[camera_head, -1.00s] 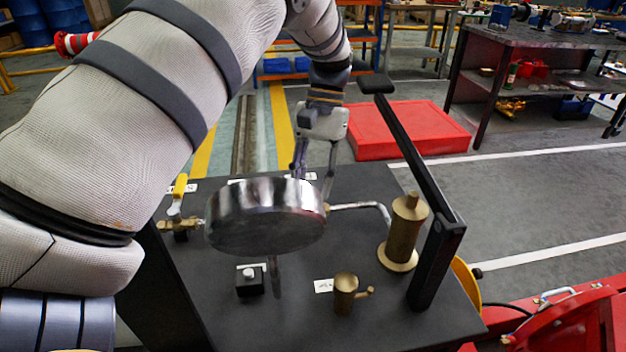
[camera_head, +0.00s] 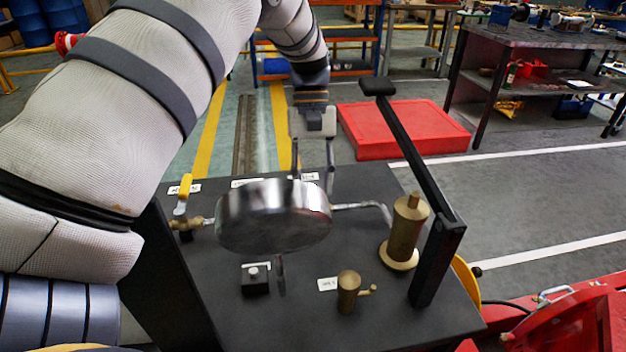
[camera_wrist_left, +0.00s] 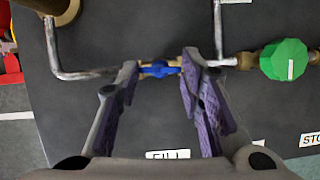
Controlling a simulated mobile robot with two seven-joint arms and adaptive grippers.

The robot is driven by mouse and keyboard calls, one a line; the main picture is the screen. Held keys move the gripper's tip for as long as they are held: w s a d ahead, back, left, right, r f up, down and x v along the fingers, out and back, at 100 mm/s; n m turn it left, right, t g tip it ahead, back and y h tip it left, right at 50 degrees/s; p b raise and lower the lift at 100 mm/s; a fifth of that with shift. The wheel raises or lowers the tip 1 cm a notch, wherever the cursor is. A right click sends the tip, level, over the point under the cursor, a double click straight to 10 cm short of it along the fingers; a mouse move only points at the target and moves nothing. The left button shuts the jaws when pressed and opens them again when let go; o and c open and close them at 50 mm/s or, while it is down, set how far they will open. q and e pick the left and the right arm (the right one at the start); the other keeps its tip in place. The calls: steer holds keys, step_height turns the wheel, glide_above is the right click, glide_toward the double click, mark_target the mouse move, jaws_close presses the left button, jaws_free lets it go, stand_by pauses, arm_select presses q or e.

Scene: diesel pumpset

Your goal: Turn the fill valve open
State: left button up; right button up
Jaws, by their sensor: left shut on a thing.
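The fill valve shows in the left wrist view as a small blue handle (camera_wrist_left: 160,69) on a brass body in a thin metal pipe. A white label (camera_wrist_left: 168,154) reading FILL lies below it. My left gripper (camera_wrist_left: 160,75) has its purple-padded fingers on either side of the blue handle and is shut on it. In the head view my left gripper (camera_head: 313,165) reaches down to the far side of the black panel (camera_head: 215,300). The fingertips and valve are hidden there behind a round silver tank (camera_head: 272,218). My right gripper is in neither view.
A green knob (camera_wrist_left: 284,60) sits on the pipe beside the fill valve. A yellow lever (camera_head: 185,186), a brass cylinder (camera_head: 405,230), a small brass cup (camera_head: 348,292) and a black upright bar (camera_head: 415,160) stand around the tank. A red platform (camera_head: 405,128) lies beyond.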

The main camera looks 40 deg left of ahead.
arm_select(q)
steer(key=o, duration=1.2)
steer(key=shift+c, duration=0.2)
steer(key=v, duration=1.2)
